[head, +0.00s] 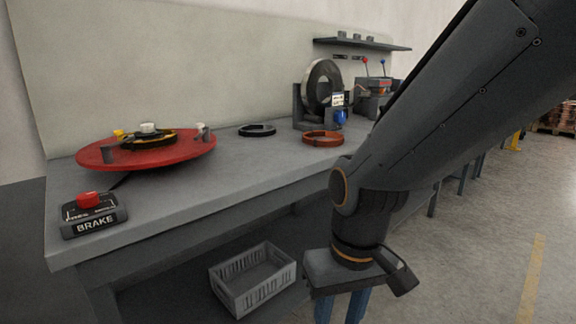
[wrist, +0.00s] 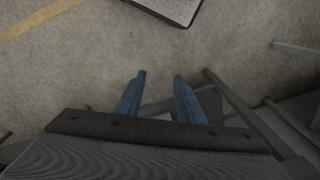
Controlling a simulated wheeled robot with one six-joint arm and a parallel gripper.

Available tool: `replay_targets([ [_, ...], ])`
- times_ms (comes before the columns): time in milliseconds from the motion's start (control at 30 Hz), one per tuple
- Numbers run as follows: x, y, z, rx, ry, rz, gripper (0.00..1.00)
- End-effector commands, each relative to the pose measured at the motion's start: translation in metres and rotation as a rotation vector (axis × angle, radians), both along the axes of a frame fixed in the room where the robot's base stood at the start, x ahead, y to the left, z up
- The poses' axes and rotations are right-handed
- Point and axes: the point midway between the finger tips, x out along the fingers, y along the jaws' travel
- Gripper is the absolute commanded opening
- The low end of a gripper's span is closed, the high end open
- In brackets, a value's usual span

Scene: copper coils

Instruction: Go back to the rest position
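My gripper (wrist: 159,82) shows in the wrist view as two blue fingers with a clear gap between them and nothing held, over bare concrete floor. In the head view my gripper (head: 340,308) hangs pointing down in front of the workbench, its fingertips cut off by the bottom edge. My arm crosses the right side of the head view and hides part of the bench behind it.
The grey workbench (head: 200,195) bears a red turntable (head: 100,157), a brake button box (head: 93,215), a black ring (head: 257,130), a copper coil (head: 323,138) and a black wheel device (head: 322,85). A grey crate (head: 250,280) stands below, left of my gripper. Open floor lies right.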

Motion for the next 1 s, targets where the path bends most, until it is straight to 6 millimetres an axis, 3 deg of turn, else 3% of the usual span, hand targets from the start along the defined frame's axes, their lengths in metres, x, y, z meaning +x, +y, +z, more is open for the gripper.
replay_targets([
  [33,-0.002,-0.008,0.018,-0.005,0.003,-0.023,0.35],
  [600,-0.017,-0.088,0.118,-0.049,0.027,-0.224,0.35],
  [800,-0.022,-0.107,0.138,-0.057,0.033,-0.27,0.35],
  [1000,-0.024,-0.113,0.142,-0.06,0.036,-0.284,0.35],
])
